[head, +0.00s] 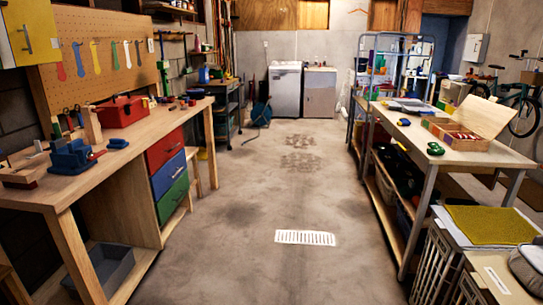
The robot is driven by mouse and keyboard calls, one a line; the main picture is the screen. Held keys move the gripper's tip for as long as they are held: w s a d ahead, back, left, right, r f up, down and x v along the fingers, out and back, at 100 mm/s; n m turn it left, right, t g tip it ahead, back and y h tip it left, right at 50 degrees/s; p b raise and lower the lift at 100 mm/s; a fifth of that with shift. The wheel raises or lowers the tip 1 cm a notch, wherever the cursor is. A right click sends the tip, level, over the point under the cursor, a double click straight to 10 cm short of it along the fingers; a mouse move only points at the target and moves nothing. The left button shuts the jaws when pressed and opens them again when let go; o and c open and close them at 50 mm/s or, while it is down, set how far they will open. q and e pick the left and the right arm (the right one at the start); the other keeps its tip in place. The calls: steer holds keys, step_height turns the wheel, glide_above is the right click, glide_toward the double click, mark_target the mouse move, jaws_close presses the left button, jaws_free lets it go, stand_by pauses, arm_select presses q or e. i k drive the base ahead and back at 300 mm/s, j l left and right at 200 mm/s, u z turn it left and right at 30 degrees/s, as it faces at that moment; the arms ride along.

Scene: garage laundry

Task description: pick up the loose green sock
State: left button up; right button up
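I cannot make out a clear sock in the head view. A small green object (435,149) lies on the near part of the right-hand table (465,161), but it is too small to tell what it is. Neither of my grippers is in view.
A workbench (120,158) with a red toolbox (121,112) and blue vise (72,157) lines the left. A slatted basket (432,265) and a yellow-green mat (492,225) are at the lower right. White appliances (285,90) stand at the back.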

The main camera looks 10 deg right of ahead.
mark_target(436, 150)
steer(key=i+z, duration=0.3)
steer(key=i, duration=0.25)
steer(key=i+z, duration=0.3)
steer(key=i, duration=0.2)
steer(key=i+z, duration=0.4)
steer(key=i+j+z, duration=0.4)
steer(key=i+z, duration=0.3)
steer(key=z, duration=0.15)
steer(key=i+j+z, duration=0.25)
steer(key=z, duration=0.2)
steer(key=i+j+z, duration=0.25)
steer(key=z, duration=0.2)
steer(key=i+j+z, duration=0.25)
steer(key=j+z, duration=0.15)
